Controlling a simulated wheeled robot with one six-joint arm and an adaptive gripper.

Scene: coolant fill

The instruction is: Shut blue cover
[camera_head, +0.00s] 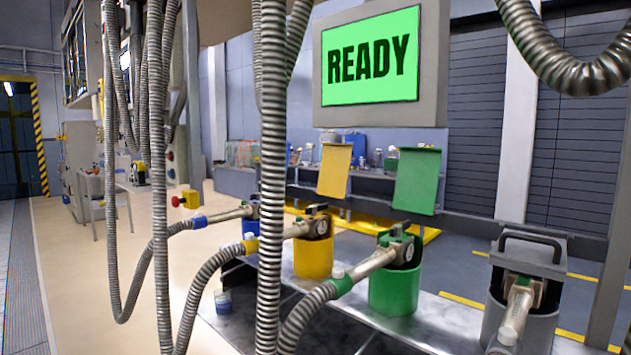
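The blue container (249,226) stands at the left end of the row of containers, mostly hidden behind a hanging metal hose (269,190). A nozzle with a blue band (199,221) reaches to its top. I cannot make out a blue cover; the hose crosses the space above the blue container. My gripper is not in view.
The yellow container (313,256) and green container (394,288) have nozzles at their tops. The yellow cover (334,171) and green cover (417,181) stand raised behind them. A grey container (518,319) is at right. A screen (371,57) reads READY. Several hoses hang in front.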

